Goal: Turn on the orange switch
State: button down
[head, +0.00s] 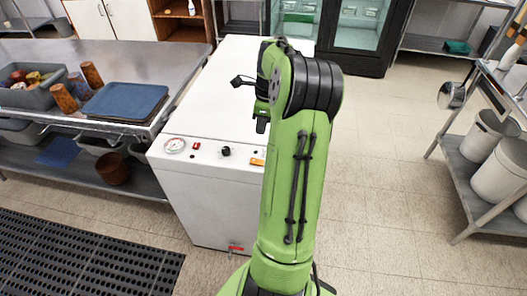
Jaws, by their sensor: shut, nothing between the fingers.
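The orange switch (257,161) is a small orange piece on the upper front panel of the white machine (205,180). It sits just left of my green arm, which may hide part of the panel to its right. My gripper (261,126) points down above the machine's front edge, a little above the switch in the picture. It is small and partly hidden by my arm. It is shut with nothing in it and appears apart from the switch.
A dial gauge (175,146), a red switch (196,146) and a black knob (226,151) share the panel. A steel table (110,55) with blue trays (125,101) stands left. A shelf with pale bins (500,170) stands right. The floor between is clear.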

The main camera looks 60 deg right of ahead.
aim_at(253, 161)
jog(key=f+b, duration=0.1)
jog(key=f, duration=0.3)
jog(key=w+f+b, duration=0.1)
jog(key=f, duration=0.4)
jog(key=w+a+f+b, duration=0.1)
jog(key=f, duration=0.3)
jog(key=shift+f, duration=0.2)
jog(key=shift+w, duration=0.1)
